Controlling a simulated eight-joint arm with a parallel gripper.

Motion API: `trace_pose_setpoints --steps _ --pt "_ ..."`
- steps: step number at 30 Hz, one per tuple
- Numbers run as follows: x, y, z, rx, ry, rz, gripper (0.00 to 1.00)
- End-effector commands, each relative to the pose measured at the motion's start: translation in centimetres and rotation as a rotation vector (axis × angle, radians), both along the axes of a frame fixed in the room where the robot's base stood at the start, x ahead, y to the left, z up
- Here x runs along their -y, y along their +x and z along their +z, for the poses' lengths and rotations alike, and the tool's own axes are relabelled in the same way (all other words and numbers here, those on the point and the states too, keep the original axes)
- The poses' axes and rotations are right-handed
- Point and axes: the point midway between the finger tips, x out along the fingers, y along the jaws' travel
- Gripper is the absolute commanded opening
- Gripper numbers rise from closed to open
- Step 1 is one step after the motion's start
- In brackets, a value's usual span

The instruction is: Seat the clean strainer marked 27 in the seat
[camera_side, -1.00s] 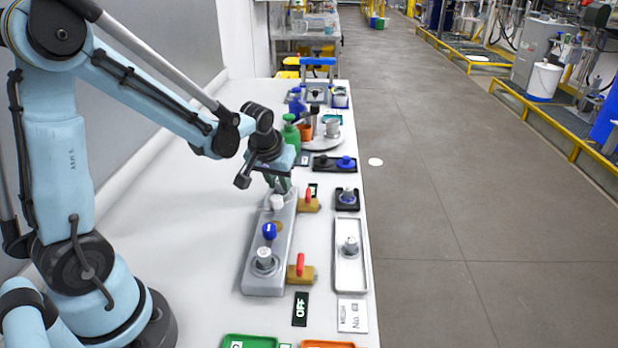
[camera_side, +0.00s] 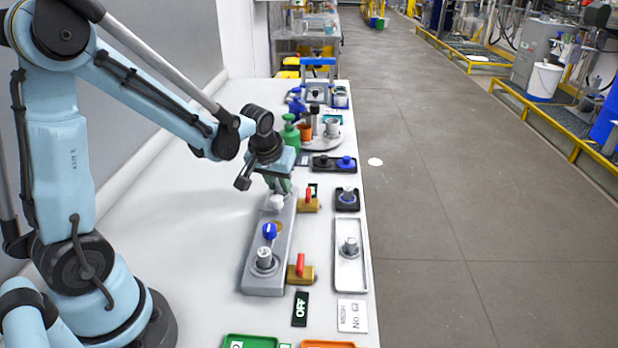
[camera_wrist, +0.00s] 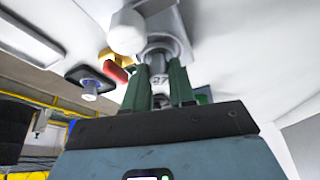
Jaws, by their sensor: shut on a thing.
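My gripper (camera_wrist: 160,85) is shut on a small grey strainer marked 27 (camera_wrist: 160,78), its number showing between the green fingers in the wrist view. In the side view my gripper (camera_side: 279,185) is at the far end of the long grey block (camera_side: 266,275), and its fingers hide the strainer. A round seat (camera_wrist: 158,48) in the block lies just beyond the fingertips; I cannot tell whether the strainer touches it. A white round cap (camera_side: 275,202) is beside the fingers, and also in the wrist view (camera_wrist: 126,32).
The block carries a blue knob (camera_side: 269,231) and a metal fitting (camera_side: 264,257). Red-handled brass valves (camera_side: 301,273) project from its right side. A white tray (camera_side: 350,275) holds a metal part, and a small black tray (camera_side: 347,207) another. Bare table lies left of the block.

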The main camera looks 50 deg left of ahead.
Motion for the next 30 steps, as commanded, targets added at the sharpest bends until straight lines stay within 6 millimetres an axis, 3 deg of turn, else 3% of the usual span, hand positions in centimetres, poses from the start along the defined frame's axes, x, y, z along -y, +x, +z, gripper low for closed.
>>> trace_pose_setpoints --steps 29,30 --pt "0.00 0.00 -0.45 0.000 0.000 0.000 0.00" --pt "0.00 0.00 -0.45 0.000 0.000 0.000 0.28"
